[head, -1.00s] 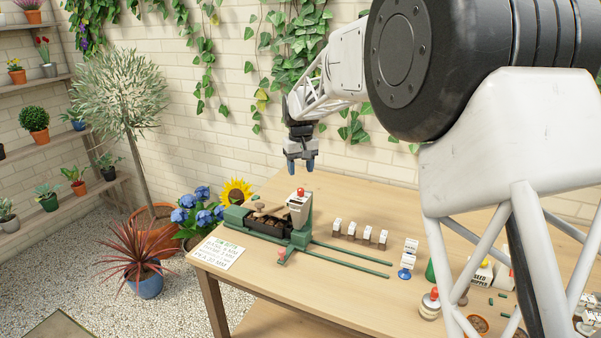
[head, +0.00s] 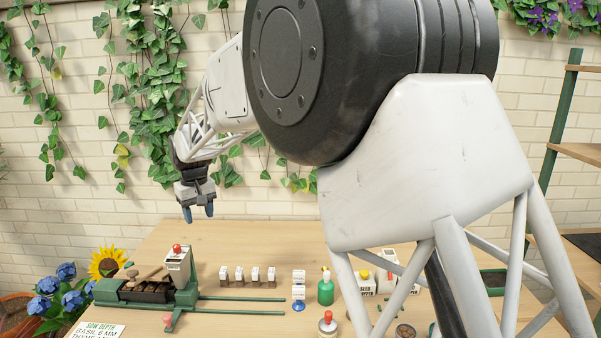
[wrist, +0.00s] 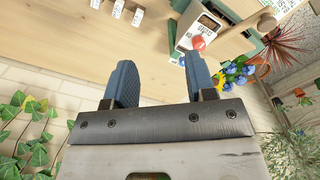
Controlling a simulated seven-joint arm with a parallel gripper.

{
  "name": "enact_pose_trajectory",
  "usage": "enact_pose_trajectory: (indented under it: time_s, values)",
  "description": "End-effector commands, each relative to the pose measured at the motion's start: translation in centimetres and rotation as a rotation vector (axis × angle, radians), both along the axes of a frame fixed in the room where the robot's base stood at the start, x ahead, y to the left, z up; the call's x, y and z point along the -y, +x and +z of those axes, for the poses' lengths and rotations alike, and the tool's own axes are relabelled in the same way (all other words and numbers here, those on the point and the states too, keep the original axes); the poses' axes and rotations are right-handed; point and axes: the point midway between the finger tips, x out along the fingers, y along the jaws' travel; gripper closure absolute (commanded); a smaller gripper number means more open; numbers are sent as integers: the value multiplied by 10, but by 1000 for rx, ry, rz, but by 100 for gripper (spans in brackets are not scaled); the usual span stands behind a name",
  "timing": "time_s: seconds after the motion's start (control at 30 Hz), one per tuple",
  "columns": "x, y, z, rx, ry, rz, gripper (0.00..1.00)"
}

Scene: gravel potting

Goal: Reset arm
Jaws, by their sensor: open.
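My gripper (head: 198,214) hangs above the back left part of the wooden table, fingers pointing down, open and empty. In the wrist view my gripper (wrist: 158,82) shows two blue fingers apart with only the table behind them. The green device with a white head and red knob (head: 179,262) stands on the table below and a little left of the gripper, not touching it. The same device (wrist: 197,34) shows in the wrist view beyond the right finger.
Green rails (head: 245,311) run right along the table (head: 240,238). Several small white-labelled blocks (head: 247,275) stand in a row behind them. A green bottle (head: 325,290) and a seed dispenser (head: 362,283) stand further right. An ivy-covered brick wall (head: 75,215) is behind.

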Motion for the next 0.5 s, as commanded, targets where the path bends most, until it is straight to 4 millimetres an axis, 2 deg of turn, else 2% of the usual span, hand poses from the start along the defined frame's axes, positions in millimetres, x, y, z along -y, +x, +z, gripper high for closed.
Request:
enact_pose_trajectory:
  time_s: [0.03, 0.1, 0.27, 0.5]
  values:
    - [19, -4, 8, 5, 3, -18, 49]
    - [42, -11, 16, 11, 6, -42, 49]
    - [94, -30, 34, 26, 15, -97, 49]
    - [169, -65, 54, 47, 25, -178, 49]
